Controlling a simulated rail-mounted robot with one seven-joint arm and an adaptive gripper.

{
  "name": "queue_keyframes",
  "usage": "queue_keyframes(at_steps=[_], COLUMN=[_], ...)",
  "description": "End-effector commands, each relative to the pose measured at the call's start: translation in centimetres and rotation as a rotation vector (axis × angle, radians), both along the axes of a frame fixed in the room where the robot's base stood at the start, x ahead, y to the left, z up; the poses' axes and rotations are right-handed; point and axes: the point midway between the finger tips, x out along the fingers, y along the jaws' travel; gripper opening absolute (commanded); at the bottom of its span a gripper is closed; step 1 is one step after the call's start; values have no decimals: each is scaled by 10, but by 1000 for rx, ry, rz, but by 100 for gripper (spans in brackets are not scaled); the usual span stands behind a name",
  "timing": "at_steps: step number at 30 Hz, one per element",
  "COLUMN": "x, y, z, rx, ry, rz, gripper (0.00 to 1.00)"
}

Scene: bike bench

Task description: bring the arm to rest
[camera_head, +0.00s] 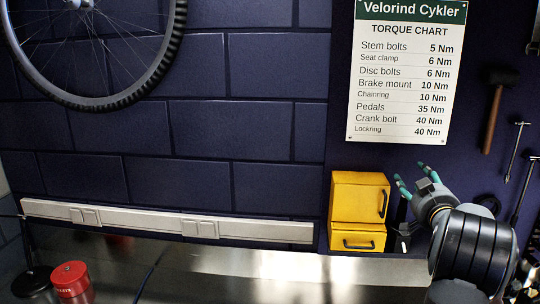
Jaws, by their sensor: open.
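My gripper (409,182) is in the right half of the head view, at the end of my arm, which comes in from the lower right.
The metal bench (250,262) is mostly bare in the middle. A red tin (71,280) and a black round object (33,283) stand at the lower left. A hammer (492,117) and other tools hang at the right. A torque chart (403,75) and a wheel (158,88) are on the wall.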

Motion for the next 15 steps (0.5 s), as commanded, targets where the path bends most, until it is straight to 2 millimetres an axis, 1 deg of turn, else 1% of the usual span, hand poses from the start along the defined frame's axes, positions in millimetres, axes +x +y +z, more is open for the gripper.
queue_keyframes(at_steps=[1, 2, 4, 8, 9, 15], x=[0, 0, -5, -19, -24, -55], y=[0, 0, -7, -25, -30, -47], z=[22, 28, 17, 10, 7, -12], rx=[-1, -1, 23, 84, 107, 242], ry=[-3, -3, 15, 54, 67, 126], rz=[1, 0, -51, -166, -202, -367], gripper=[53, 53, 53, 53, 53, 53])
